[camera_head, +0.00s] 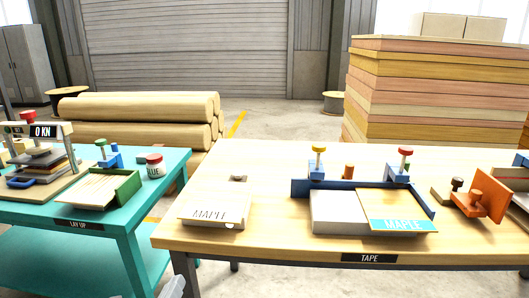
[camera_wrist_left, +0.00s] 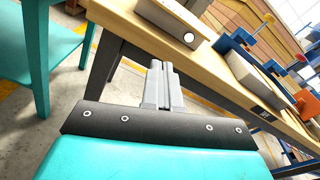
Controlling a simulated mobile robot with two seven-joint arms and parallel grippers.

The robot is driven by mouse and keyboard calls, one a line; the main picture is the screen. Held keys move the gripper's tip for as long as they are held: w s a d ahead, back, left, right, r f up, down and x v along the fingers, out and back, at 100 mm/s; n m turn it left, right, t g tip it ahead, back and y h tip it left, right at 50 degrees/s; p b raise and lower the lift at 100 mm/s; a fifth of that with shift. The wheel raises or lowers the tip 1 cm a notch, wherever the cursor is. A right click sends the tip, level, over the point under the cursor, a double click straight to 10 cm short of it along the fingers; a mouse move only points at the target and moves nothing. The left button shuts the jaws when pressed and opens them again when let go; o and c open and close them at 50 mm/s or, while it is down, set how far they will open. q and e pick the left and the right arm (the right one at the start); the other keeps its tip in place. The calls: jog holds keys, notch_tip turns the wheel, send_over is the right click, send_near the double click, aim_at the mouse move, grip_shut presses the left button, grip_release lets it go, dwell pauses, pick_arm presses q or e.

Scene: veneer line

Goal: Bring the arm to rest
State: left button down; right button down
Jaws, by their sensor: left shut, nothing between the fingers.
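My left gripper (camera_head: 173,287) shows only as a grey tip at the bottom edge of the head view, in front of and below the gap between the two tables. In the left wrist view its two grey fingers (camera_wrist_left: 161,84) are together with nothing between them. The fingers point toward the front edge of the wooden tape table (camera_wrist_left: 118,22) and are apart from it. My right gripper is in neither view.
The teal lay-up table (camera_head: 138,207) stands at left with a press, a green tray and a glue pot (camera_head: 154,166). Floor shows between the tables.

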pick_arm(q)
jog(key=s+d+f+n+g, duration=0.1)
jog(key=s+f+n+g, duration=0.2)
jog(key=s+f+n, duration=0.4)
jog(key=s+d+f+n+g+h, duration=0.1)
jog(key=s+f+n, duration=0.7)
jog(key=n, duration=1.4)
jog(key=shift+s+d+n+g, duration=0.35)
jog(key=shift+d+g, duration=0.1)
jog(key=shift+g, duration=0.65)
